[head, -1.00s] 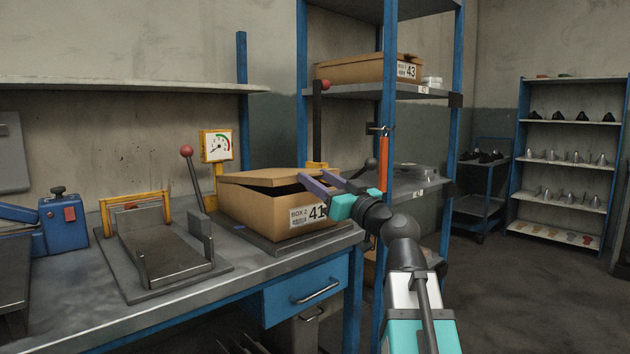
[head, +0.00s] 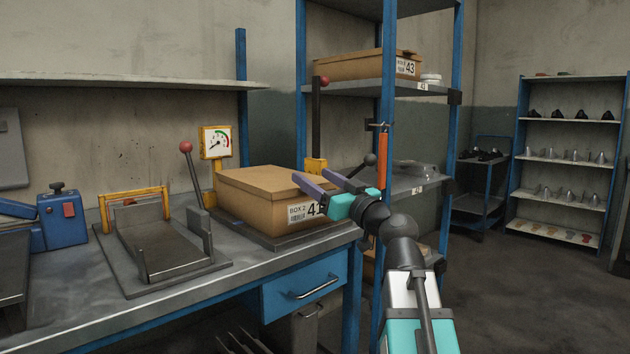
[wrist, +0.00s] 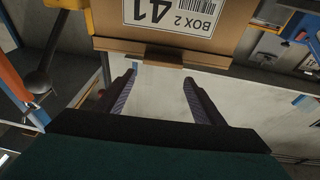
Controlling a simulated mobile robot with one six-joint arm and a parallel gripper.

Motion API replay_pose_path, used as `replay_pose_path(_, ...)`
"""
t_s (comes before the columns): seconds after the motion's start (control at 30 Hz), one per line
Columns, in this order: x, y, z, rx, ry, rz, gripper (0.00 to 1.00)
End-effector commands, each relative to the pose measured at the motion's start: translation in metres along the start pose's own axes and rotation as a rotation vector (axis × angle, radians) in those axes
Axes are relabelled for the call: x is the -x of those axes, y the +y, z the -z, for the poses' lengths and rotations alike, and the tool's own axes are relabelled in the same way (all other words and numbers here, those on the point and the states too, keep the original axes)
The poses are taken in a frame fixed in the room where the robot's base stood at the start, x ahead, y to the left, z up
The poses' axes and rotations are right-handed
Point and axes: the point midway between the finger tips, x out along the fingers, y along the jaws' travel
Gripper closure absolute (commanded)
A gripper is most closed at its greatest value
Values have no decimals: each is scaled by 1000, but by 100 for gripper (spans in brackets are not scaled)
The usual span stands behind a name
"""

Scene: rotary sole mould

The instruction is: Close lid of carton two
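Carton two (head: 262,208) is a brown cardboard box labelled "BOX 2" and "41", standing on a dark plate on the workbench. Its lid (head: 262,180) lies flat over the box with no gap showing. In the wrist view the labelled face of the carton (wrist: 235,30) shows upside down at the top, beyond the fingertips. My gripper (head: 312,182) is at the carton's right front corner, near the lid's edge. Its two purple fingers are apart with nothing between them in the wrist view (wrist: 158,82). I cannot tell whether a finger touches the lid.
A blue-posted shelf rack (head: 388,150) stands right behind the gripper, with an orange-handled tool (head: 383,155) hanging on it and another carton (head: 365,66) above. A lever with a red knob (head: 186,147) and a gauge (head: 216,141) stand left of the carton.

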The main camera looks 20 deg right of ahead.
Motion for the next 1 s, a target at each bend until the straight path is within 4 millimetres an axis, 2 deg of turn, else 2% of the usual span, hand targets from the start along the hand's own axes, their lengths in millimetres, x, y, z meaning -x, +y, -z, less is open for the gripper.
replay_pose_path(0.37, 10, 0, 1, 0, 1, -2, 38)
replay_pose_path(0.57, 28, -1, 1, 0, 1, -2, 38)
replay_pose_path(0.8, 60, -1, 0, 1, 2, -3, 38)
replay_pose_path(1.0, 70, 0, -3, 2, 2, -1, 38)
